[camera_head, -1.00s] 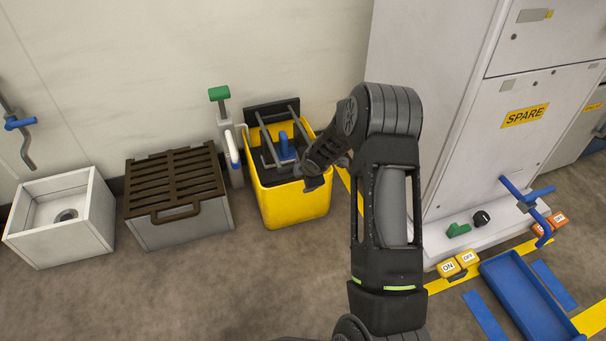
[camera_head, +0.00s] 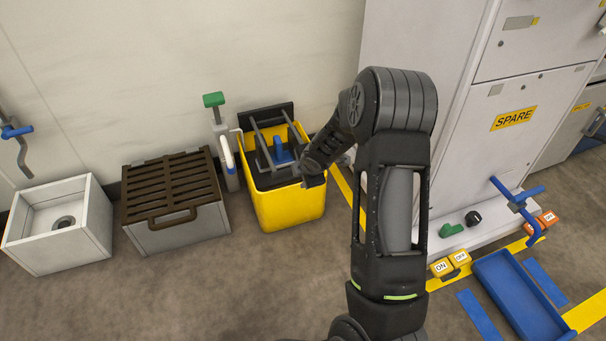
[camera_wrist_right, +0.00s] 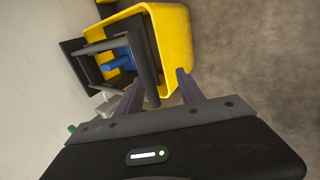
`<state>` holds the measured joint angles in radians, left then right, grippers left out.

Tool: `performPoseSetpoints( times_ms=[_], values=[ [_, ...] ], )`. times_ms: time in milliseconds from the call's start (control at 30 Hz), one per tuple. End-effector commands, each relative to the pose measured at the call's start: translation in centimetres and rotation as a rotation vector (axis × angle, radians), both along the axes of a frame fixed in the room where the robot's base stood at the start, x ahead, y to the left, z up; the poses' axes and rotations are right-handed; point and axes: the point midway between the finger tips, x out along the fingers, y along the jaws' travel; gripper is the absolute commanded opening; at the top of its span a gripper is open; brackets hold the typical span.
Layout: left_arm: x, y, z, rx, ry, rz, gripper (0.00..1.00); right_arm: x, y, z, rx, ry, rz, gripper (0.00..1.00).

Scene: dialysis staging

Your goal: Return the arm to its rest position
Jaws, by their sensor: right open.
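My right arm stands in the middle of the head view, bent at its elbow, with its forearm reaching down and left. My right gripper (camera_head: 314,178) is at the right rim of the yellow bucket (camera_head: 290,207). In the right wrist view, the two fingers of the gripper (camera_wrist_right: 158,92) are apart, with nothing seen held between them. The yellow bucket (camera_wrist_right: 176,45) lies beyond the fingertips there, with a blue part (camera_wrist_right: 121,60) and dark bars inside. I cannot tell whether the fingers touch the bucket. My left gripper is not in view.
A grey box with a brown slatted lid (camera_head: 172,186) and a white box with a drain (camera_head: 60,225) stand left. A tall grey SPARE cabinet (camera_head: 480,120) stands right. A blue tray (camera_head: 520,300) and ON/OFF blocks (camera_head: 450,264) lie near it. Open floor is in front.

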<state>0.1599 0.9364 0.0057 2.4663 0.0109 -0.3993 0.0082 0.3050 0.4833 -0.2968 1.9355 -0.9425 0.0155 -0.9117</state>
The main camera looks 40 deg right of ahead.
Motion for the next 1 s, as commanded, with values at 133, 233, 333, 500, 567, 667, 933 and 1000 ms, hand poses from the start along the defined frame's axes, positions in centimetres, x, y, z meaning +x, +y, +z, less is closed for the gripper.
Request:
performPoseSetpoints(
  times_ms=[133,233,333,500,567,667,933,1000],
  values=[
    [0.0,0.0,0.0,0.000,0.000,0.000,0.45,0.0,0.0,0.0,0.000,-0.001,0.000,0.45],
    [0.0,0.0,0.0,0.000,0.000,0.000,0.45,0.1,0.0,0.0,0.000,-0.001,0.001,0.45],
    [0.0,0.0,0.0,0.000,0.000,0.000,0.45,0.1,0.0,0.0,0.000,-0.001,0.001,0.45],
    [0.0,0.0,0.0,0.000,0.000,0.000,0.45,0.1,0.0,0.0,0.000,-0.001,0.001,0.45],
    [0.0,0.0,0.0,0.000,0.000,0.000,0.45,0.1,0.0,0.0,0.000,-0.001,0.001,0.45],
    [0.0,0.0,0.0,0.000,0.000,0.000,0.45,0.1,0.0,0.1,0.011,-0.007,-0.017,0.45],
    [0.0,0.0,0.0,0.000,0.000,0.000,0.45,-0.3,6.4,-2.6,0.418,-0.110,-0.446,0.45],
    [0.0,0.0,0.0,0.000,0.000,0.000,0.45,-1.5,10.8,-4.9,0.576,-0.093,-0.602,0.45]
  ],
)
